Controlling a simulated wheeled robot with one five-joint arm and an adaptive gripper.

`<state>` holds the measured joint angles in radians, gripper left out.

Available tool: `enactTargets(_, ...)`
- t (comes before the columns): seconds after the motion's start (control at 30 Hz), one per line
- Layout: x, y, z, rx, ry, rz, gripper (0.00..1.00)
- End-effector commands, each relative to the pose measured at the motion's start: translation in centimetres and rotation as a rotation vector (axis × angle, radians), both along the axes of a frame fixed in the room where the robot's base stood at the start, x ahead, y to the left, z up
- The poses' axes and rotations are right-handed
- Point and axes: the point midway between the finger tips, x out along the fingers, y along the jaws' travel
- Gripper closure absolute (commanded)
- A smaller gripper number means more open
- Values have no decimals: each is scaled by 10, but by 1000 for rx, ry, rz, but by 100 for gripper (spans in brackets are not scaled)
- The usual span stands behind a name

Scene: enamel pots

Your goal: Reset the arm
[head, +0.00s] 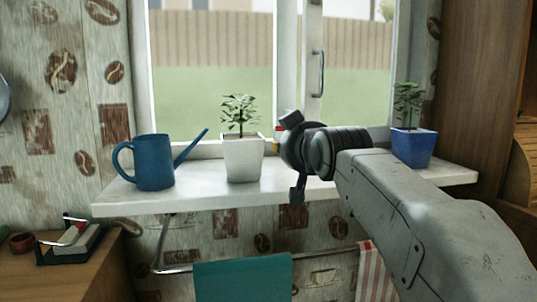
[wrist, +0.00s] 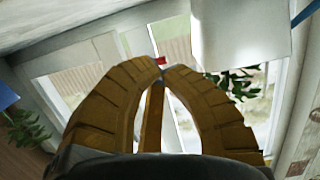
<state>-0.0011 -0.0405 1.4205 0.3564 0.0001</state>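My gripper (wrist: 162,71) is seen in the wrist view with its two yellow fingers curving together. Their tips meet or nearly meet, and nothing clearly lies between them. A small red bit shows at the tips; I cannot tell whether it is part of the gripper. In the head view my arm reaches in from the right toward the window. The dark wrist hides most of the gripper there, with only a little red and yellow (head: 277,138) showing beside the white pot (head: 243,158).
The windowsill (head: 300,190) carries a blue watering can (head: 154,163), the white pot with a plant, and a blue pot (head: 412,148) with a plant. Below hang a teal towel (head: 243,278) and a striped cloth (head: 370,275). A wooden cabinet (head: 480,70) stands right.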

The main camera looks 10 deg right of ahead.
Motion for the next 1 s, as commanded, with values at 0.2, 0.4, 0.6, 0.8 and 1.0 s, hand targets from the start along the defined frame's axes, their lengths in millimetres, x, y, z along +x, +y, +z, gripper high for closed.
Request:
enactTargets(0.2,-16,0,11,0,81,0,100)
enactTargets(0.4,-46,0,18,-1,228,-1,100)
enactTargets(0.6,-84,-1,19,-3,384,-1,100)
enactTargets(0.8,-128,-1,21,-3,538,-1,100)
enactTargets(1.0,-177,-1,26,-4,691,0,100)
